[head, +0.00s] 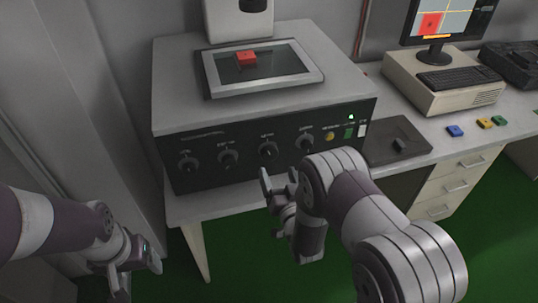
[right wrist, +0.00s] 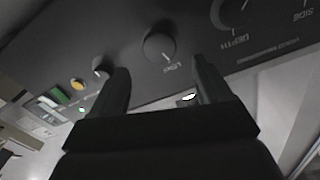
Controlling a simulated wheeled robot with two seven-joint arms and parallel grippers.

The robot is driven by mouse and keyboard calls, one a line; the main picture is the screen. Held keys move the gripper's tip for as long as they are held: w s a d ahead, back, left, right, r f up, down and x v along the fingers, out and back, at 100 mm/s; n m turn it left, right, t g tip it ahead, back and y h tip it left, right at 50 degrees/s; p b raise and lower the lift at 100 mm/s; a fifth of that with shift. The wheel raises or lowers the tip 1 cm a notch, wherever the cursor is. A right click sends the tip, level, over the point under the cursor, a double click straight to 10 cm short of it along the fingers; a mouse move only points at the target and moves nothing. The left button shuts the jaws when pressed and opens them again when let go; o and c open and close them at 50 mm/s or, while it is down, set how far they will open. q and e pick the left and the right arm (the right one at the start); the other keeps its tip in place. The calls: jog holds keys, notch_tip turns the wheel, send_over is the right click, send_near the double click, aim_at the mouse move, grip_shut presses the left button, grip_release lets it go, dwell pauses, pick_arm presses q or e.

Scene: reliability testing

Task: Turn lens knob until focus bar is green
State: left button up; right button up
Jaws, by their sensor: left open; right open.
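The lens knob (head: 268,150) is a round dark knob, third from the left on the black front panel of the grey machine. In the right wrist view the lens knob (right wrist: 159,46) has a white pointer line and appears between my fingers, apart from them. My right gripper (head: 280,178) is open and empty in front of and below this knob; its fingers also show in the wrist view (right wrist: 160,70). The monitor (head: 440,22) shows a red block picture; an orange bar (head: 434,38) lies along its bottom. My left gripper (head: 138,270) is open and empty at lower left.
Other knobs (head: 228,158) flank the lens knob. A yellow button (head: 330,136) and a green one sit right of them. A red block (head: 246,58) lies on the machine's top plate. A dark pad (head: 396,140) and coloured blocks (head: 455,131) are on the desk at right.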

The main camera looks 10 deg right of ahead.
aim_at(270, 156)
jog(key=w, duration=0.6)
jog(key=shift+w, duration=0.35)
jog(key=shift+w+a, duration=0.15)
jog(key=shift+w, duration=0.2)
jog(key=c, duration=1.1)
jog(key=shift+o, duration=0.3)
jog(key=n+b, duration=0.1)
jog(key=n, duration=0.3)
jog(key=shift+f+n, duration=0.1)
jog(key=shift+n, duration=0.2)
jog(key=n+b, duration=0.1)
jog(key=n, duration=0.4)
jog(key=shift+s+n, duration=0.1)
jog(key=shift+n, duration=0.3)
